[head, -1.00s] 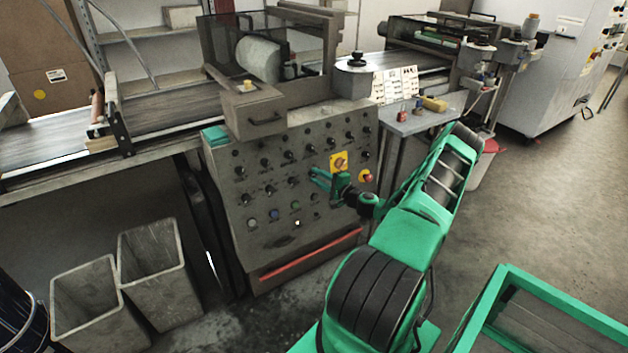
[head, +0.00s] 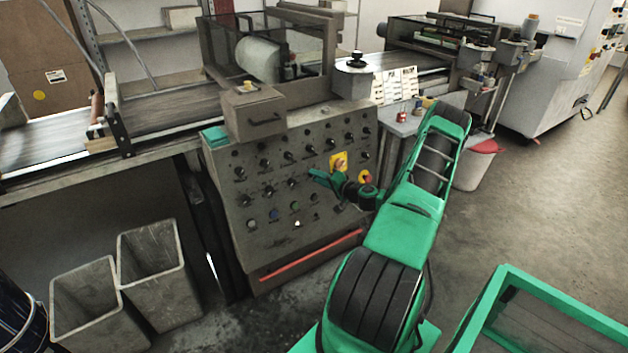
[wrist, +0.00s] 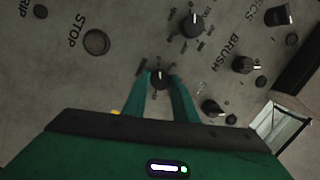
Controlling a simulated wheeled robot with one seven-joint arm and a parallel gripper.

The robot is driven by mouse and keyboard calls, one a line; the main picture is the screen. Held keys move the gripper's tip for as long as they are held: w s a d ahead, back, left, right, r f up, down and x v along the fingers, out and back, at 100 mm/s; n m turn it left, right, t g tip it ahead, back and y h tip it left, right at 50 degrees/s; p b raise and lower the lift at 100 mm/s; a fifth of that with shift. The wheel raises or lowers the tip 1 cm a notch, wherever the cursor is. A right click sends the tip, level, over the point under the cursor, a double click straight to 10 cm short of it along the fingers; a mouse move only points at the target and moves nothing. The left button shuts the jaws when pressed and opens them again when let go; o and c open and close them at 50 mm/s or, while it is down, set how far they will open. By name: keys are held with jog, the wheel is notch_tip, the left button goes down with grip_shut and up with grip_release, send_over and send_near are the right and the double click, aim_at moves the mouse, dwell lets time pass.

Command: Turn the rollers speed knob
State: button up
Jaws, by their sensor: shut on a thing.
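The grey control panel (head: 255,230) of the machine carries rows of black knobs. In the wrist view my gripper (wrist: 160,84) has its two green fingers on either side of a small black knob (wrist: 160,76) with a white pointer line, and it is shut on it. The knob's own label cannot be read. In the head view my gripper (head: 314,175) reaches the panel from the right, and its fingers hide the held knob.
Close by on the panel are a BRUSH knob (wrist: 242,64), a larger knob (wrist: 193,25) and a STOP button (wrist: 96,42). A yellow-plated switch (head: 338,161) and a red button (head: 365,177) are just right of the gripper. Grey bins (head: 160,280) stand at lower left.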

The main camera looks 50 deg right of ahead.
jog(key=shift+a+f, duration=0.1)
jog(key=o, duration=1)
jog(key=shift+o, duration=0.2)
jog(key=s+r, duration=0.2)
jog(key=s, duration=0.8)
jog(key=shift+s+a, duration=0.2)
jog(key=shift+s, duration=0.05)
jog(key=shift+a, duration=0.1)
